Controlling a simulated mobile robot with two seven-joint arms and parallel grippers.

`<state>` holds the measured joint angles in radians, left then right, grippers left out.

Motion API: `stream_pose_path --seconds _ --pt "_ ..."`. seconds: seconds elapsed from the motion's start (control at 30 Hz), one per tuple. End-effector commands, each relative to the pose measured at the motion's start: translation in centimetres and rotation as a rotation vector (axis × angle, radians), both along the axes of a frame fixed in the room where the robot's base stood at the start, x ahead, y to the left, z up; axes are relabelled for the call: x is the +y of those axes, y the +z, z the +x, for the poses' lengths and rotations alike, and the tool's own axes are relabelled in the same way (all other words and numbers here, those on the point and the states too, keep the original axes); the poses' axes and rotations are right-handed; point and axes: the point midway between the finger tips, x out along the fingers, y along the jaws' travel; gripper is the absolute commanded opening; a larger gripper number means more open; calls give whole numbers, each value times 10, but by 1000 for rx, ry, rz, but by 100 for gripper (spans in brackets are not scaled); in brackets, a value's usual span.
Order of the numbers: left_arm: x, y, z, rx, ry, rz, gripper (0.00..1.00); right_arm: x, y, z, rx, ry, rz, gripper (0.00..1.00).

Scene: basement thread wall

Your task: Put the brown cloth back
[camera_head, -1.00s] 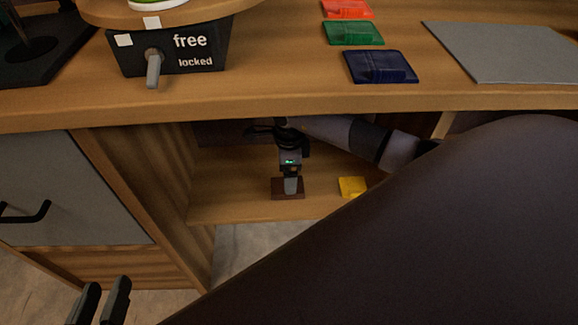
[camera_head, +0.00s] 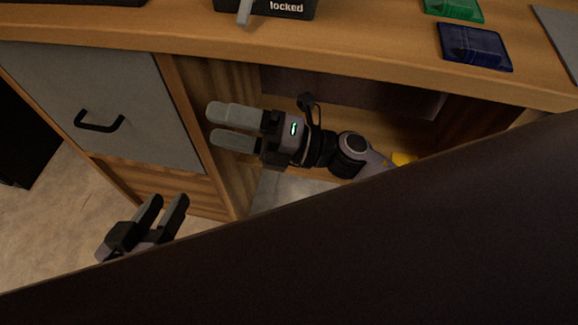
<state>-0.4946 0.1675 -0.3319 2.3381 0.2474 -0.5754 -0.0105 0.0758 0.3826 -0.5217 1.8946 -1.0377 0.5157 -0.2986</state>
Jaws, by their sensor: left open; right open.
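The brown cloth cannot be made out in the head view now; the shelf where it lay is largely covered by my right arm and a large dark shape in front. My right gripper (camera_head: 214,126) is in front of the cabinet's open shelf, its fingers pointing left, apart with nothing visible between them.
A yellow piece (camera_head: 402,158) shows partly on the shelf behind my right arm. Green (camera_head: 453,9) and dark blue (camera_head: 475,46) folded pieces lie on the wooden worktop (camera_head: 345,45). A grey drawer front (camera_head: 140,110) with a black handle is at the left.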

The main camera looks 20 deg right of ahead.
Motion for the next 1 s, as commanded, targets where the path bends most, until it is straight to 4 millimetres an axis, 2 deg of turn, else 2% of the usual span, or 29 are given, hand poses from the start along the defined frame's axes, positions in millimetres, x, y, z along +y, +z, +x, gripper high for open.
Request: stream_pose_path --seconds 0.1,0.23,0.4,0.6,0.7,0.8,1.0 --pt "0 0 0 -1 0 0 43 -22 20 5 270 -129 298 88" --pt "0 0 0 -1 0 0 43 -52 15 10 606 -256 591 88" --pt "0 1 0 -1 0 0 43 -79 -21 -1 1089 -377 910 88" --pt "0 1 0 -2 0 -1 43 -81 -61 -36 1564 -434 1135 88" --pt "0 1 0 -2 0 0 43 -77 -70 -50 1704 -436 1184 88" --pt "0 1 0 -2 0 0 43 -74 -74 -58 1773 -436 1204 88" --pt "0 1 0 -2 1 0 43 -74 -75 -59 1788 -436 1206 88"
